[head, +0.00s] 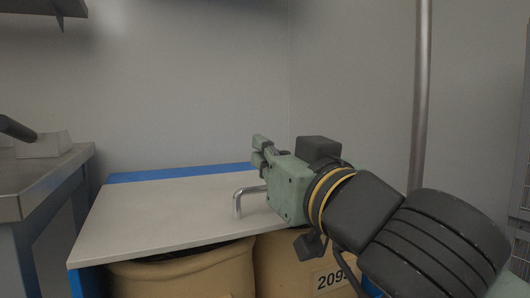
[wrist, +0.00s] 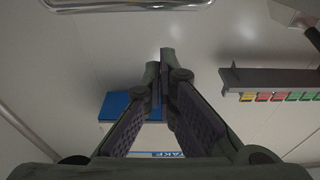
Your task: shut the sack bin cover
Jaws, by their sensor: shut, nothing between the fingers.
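The sack bin cover (head: 165,212) is a pale flat panel in the head view, lying roughly level over the bin. A blue strip (head: 180,173) runs along its back edge. A bent metal handle (head: 238,203) stands on the panel, partly hidden behind my gripper. My gripper (head: 259,146) is above the right part of the cover, its fingertips higher than the handle and apart from it. In the wrist view my gripper (wrist: 162,56) has its fingers together with nothing between them. Whether the cover is fully seated cannot be told.
Tan sacks (head: 185,275) show beneath the cover's front edge, one marked with a partly hidden number. A metal-topped table (head: 45,180) stands at the left. A vertical pole (head: 420,100) rises at the right. A shelf with coloured labels (wrist: 270,80) shows in the wrist view.

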